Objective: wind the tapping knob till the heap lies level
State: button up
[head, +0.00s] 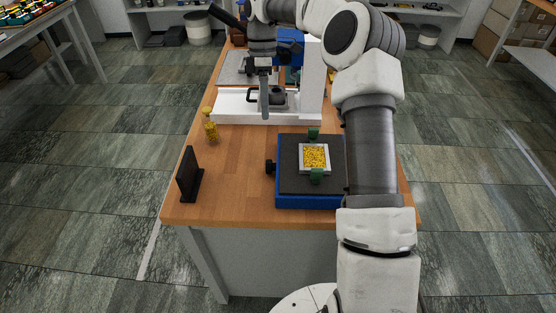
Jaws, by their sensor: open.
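The yellow heap (314,157) lies in a pale square frame (302,170) on the dark top of a blue box (300,201) near the bench's front. Whether its surface is level is too small to tell. A black knob (270,167) sticks out from the box's left side; I take it to be the tapping knob. Two green clamps (313,133) sit behind and in front of the frame. My gripper (264,108) is open, fingers down, over the white stand behind the box. It is away from the knob. My arm hides the box's right edge.
A white press stand (235,107) with a dark handled piece (277,97) is behind the box. A black upright plate (187,174) stands near the left edge. Wooden bench (237,170) is clear between plate and knob.

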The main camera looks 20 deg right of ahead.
aim_at(267, 161)
jog(key=b+x, duration=0.1)
jog(key=x, duration=1.6)
jog(key=shift+f, duration=0.25)
jog(key=shift+b, duration=0.3)
grip_shut()
